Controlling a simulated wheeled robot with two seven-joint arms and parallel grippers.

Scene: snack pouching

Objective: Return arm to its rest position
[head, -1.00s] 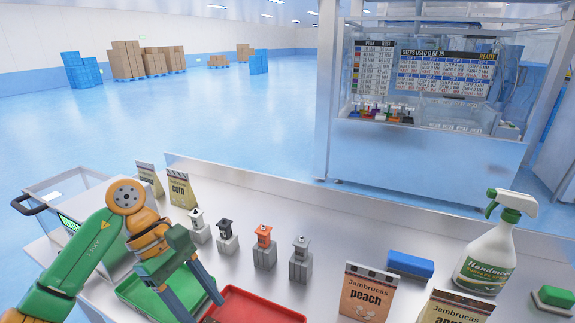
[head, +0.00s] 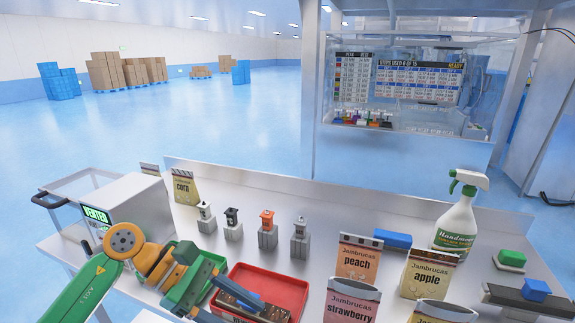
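My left arm enters from the lower left, and its gripper (head: 232,305) is over the green tray (head: 186,251) and the left side of the red tray (head: 294,282). Its two fingers look spread apart, with nothing visible between them. The arm hides much of the green tray. A dark brown item (head: 272,312) with lettering lies in the red tray beside the fingertips; whether they touch cannot be told. My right gripper is not in view.
Pouches labelled corn (head: 186,188), peach (head: 357,258), apple (head: 428,274) and strawberry (head: 351,303) stand on the table. Several stamps (head: 267,232) stand behind the trays. A boxy device (head: 128,208) is at left.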

